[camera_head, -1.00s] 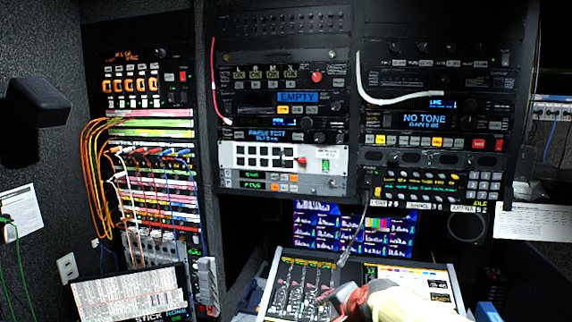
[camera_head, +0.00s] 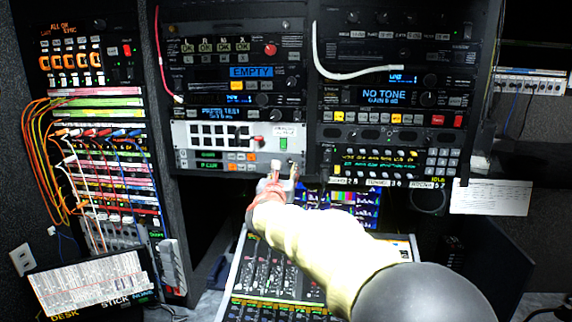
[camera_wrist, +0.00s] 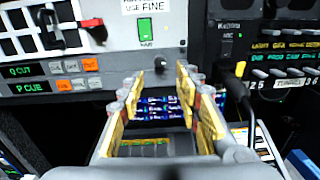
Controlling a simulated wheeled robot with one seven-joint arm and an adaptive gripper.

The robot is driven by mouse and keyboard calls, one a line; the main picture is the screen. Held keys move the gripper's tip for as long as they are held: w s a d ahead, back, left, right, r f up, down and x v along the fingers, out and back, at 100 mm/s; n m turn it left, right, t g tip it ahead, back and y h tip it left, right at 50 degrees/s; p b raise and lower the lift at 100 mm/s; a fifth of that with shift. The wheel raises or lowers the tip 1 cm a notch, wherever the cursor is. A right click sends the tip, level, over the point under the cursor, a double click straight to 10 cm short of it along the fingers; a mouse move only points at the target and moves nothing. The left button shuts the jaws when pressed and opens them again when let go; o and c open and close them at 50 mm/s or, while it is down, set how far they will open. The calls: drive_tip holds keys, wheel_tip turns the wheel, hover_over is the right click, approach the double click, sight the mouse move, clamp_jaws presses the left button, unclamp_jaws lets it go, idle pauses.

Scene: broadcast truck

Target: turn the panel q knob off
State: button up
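The panel with the Q CUT and P CUE readouts (camera_wrist: 100,75) sits at the bottom of the middle rack; in the head view this strip (camera_head: 228,168) is partly behind my gripper. A small dark round knob (camera_wrist: 160,63) is on its right part, between my two fingers in the wrist picture; I cannot read its setting or any label naming it. My gripper (camera_head: 284,168) is at the panel's lower right in the head view. In the wrist view my gripper (camera_wrist: 160,76) is open and empty, its fingers either side of the knob's line, apparently short of it.
Above is a white panel (camera_head: 184,135) with black buttons, a red-ended lever (camera_wrist: 92,22) and a green switch (camera_wrist: 145,29). A mixing console (camera_head: 245,262) and monitor screen (camera_wrist: 158,105) are below. A black cable (camera_wrist: 243,105) hangs right of my fingers.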

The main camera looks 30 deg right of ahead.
sight(289, 161)
drive_tip(key=p+x, duration=0.1)
drive_tip(key=x, duration=0.6)
drive_tip(key=shift+s, duration=0.1)
drive_tip(key=shift+c, duration=0.4)
drive_tip(key=c, duration=0.7)
clamp_jaws()
